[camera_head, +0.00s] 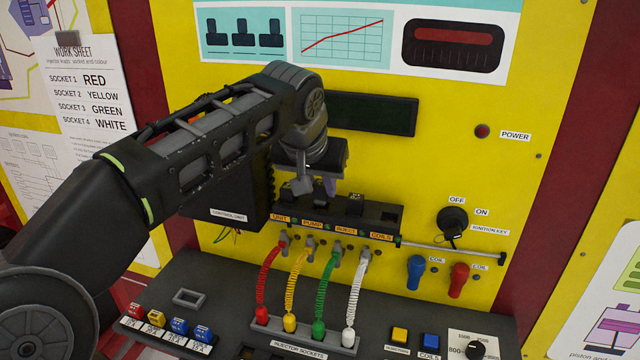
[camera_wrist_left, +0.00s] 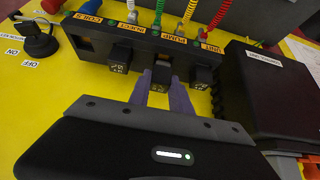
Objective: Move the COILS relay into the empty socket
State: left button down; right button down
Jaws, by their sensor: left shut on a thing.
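The black relay box (camera_head: 385,226) is on the yellow panel, labelled UNIT, PUMP, INJECT and COILS. In the left wrist view, the COILS place (camera_wrist_left: 86,44) at the left end looks like an empty socket. Black relays stand at INJECT (camera_wrist_left: 120,58) and UNIT (camera_wrist_left: 203,77). My left gripper (camera_head: 318,186) is over the box. Its purple fingers are on both sides of the relay at PUMP (camera_wrist_left: 160,74) and shut on it. That relay looks in line with its neighbours; I cannot tell whether it is fully seated. The relays' own markings are too small to read.
Coiled red, yellow, green and white leads (camera_head: 362,290) hang below the box to the injector sockets (camera_head: 300,341). A dark control unit (camera_head: 222,200) is close on the left. An ignition key (camera_head: 452,220) and a thin rod (camera_head: 455,250) are on the right.

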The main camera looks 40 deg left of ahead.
aim_at(320, 186)
pick_arm(q)
jog(key=shift+f+b, duration=0.85)
jog(key=shift+f, duration=0.05)
dwell(0.5)
jog(key=c, duration=1.4)
grip_release()
jog(key=shift+c, duration=0.2)
jog(key=shift+r, duration=0.1)
jog(key=shift+w+p+v, duration=0.2)
jog(key=shift+p+v, duration=1.3)
jog(key=shift+v, duration=1.2)
jog(key=shift+a+r, duration=0.1)
jog(key=shift+r, duration=0.05)
notch_tip(320, 186, up, 2)
jog(key=shift+r+p, duration=0.15)
jog(key=shift+p, duration=0.8)
jog(key=shift+o, duration=0.5)
